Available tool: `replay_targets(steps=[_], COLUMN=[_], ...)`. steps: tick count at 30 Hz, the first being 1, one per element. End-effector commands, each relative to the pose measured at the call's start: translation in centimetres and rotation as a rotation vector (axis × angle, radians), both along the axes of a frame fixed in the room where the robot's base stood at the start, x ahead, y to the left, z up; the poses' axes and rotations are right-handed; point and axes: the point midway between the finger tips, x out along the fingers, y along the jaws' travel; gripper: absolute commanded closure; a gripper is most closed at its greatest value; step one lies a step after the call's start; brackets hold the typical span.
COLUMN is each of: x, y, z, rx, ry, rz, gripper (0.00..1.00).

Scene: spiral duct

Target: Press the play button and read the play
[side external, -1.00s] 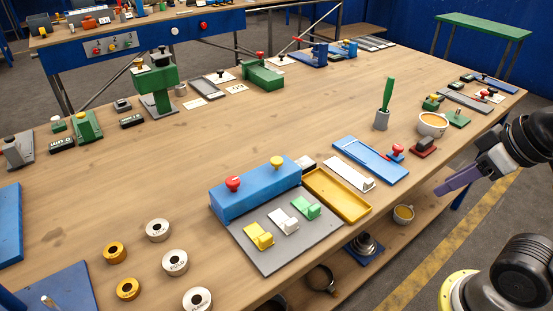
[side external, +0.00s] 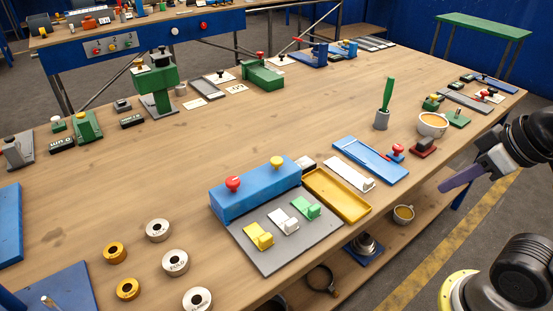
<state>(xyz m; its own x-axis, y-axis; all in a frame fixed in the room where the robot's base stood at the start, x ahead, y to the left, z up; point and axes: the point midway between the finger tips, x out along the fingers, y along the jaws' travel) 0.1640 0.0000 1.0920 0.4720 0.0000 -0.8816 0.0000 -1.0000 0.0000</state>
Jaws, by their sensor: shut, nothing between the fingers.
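My gripper (side external: 441,189), with purple fingers, is at the right, in front of the table's right edge and apart from everything on it. Its fingers are shut and empty, pointing left. A blue box (side external: 256,189) stands at the front middle of the table, with a red knob (side external: 233,183) and a yellow knob (side external: 277,162) on top. Its grey plate (side external: 268,265) carries yellow, white and green blocks. I cannot tell which part is the play button. A small dark display (side external: 62,145) lies at the left; its characters are too small to read surely.
A green tool (side external: 387,95) stands upright in a grey holder. Several rings lie front left. The table's middle is clear.

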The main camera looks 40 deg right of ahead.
Motion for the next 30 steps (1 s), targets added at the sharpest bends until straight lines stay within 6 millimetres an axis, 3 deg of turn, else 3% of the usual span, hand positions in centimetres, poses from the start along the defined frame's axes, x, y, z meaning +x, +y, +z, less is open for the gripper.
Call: replay_targets(steps=[30], x=[0.47], y=[0.0], z=[0.32], rx=[-0.031], ry=[-0.024], rz=[0.055], gripper=[1.0])
